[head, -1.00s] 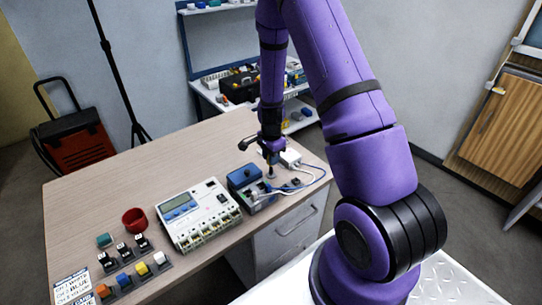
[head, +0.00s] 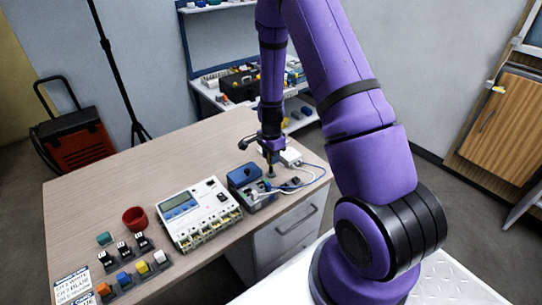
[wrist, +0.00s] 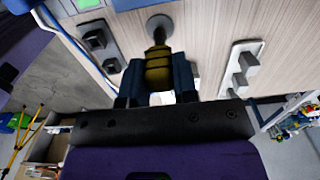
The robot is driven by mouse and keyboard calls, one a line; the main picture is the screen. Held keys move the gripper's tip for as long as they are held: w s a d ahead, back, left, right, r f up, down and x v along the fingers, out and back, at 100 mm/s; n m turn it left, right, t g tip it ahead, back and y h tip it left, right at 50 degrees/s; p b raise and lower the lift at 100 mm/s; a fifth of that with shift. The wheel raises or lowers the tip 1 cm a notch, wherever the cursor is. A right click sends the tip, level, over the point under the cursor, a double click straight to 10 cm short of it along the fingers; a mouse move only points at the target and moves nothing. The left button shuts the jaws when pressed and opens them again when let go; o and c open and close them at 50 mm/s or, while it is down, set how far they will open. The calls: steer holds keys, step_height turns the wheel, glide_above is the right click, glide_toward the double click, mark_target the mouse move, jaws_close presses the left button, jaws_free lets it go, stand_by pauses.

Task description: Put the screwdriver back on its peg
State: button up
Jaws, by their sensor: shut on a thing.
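In the wrist view, a yellow and black handle (wrist: 158,72), which looks like the screwdriver's, sits between the blue fingers of my gripper (wrist: 157,88). My gripper is shut on it. A grey round-ended piece (wrist: 159,26) shows just beyond the handle; I cannot tell whether it is the peg or part of the tool. In the head view my gripper (head: 270,158) points down over the far right part of the desk, just behind the blue box. The screwdriver is too small and covered to make out there.
The far left desk is clear. A shelf stands behind.

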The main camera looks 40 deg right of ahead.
steer(key=shift+f, duration=0.4)
stand_by(1.4)
steer(key=o, duration=1.2)
steer(key=shift+c, duration=0.2)
steer(key=shift+r, duration=0.1)
steer(key=shift+r, duration=3.4)
